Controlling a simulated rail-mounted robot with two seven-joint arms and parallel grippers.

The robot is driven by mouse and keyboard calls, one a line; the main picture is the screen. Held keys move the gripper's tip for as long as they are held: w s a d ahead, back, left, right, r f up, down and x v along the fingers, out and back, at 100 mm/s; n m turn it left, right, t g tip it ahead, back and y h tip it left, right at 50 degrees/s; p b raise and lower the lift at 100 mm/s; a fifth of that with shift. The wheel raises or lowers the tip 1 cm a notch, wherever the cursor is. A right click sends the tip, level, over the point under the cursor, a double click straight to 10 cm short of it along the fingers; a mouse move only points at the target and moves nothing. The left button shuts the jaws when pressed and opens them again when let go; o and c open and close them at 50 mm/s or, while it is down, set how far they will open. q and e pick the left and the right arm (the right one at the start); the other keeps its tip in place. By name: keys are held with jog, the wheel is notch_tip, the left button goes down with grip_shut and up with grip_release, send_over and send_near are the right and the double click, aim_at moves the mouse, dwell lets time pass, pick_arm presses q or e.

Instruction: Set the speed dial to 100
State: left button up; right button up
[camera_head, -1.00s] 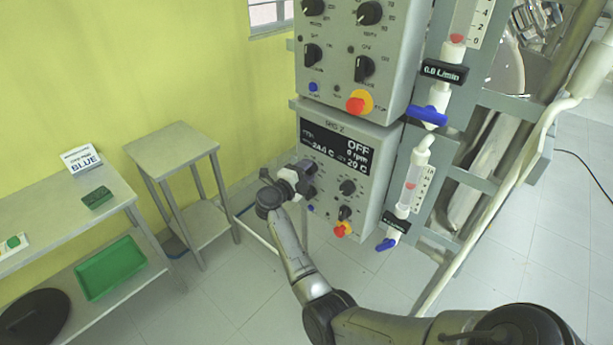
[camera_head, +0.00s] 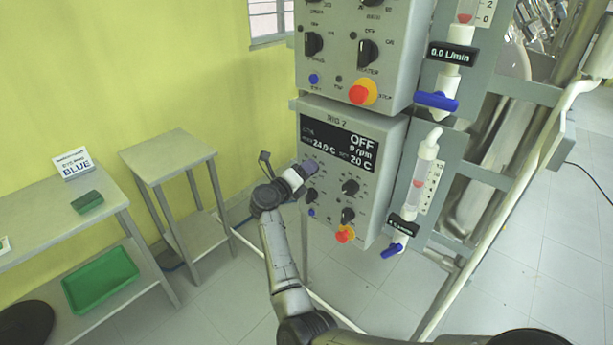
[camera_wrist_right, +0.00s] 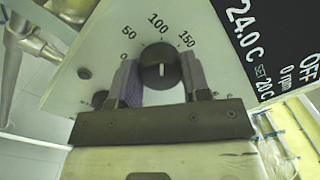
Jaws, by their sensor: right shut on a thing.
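The speed dial (camera_wrist_right: 157,65) is a round black knob with a pale pointer line, on a grey panel with a printed scale showing 0, 50, 100 and 150. The line stands about upright in the right wrist view, roughly in line with the 100 mark. My right gripper (camera_wrist_right: 158,82) has one finger on each side of the knob and is shut on it. In the head view the right gripper (camera_head: 307,168) is at the left side of the RIG 2 box (camera_head: 376,200) and hides the dial. The box's display (camera_head: 338,146) reads OFF, 0 rpm, 24.0 C. My left gripper is out of view.
Other black knobs (camera_head: 350,187) and a red stop button (camera_head: 345,235) sit close by on the same panel. A similar box (camera_head: 340,20) is above. A flow tube with a blue valve (camera_head: 393,250) stands to the right. A small table (camera_head: 165,153) is at left.

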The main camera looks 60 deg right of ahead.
jog(key=shift+m, duration=0.3)
jog(key=o, duration=0.9)
jog(key=shift+w+a+f+p, duration=0.2)
jog(key=shift+w+a, duration=0.15)
jog(key=shift+a, duration=1.9)
jog(key=shift+w+a+f+p, duration=0.15)
jog(key=shift+w+a, duration=0.25)
jog(key=shift+a, duration=1.9)
jog(key=shift+w+a+f+p, duration=0.1)
jog(key=shift+w+a+p, duration=0.2)
jog(key=shift+a, duration=1.95)
jog(key=shift+w, duration=0.1)
jog(key=shift+r, duration=0.1)
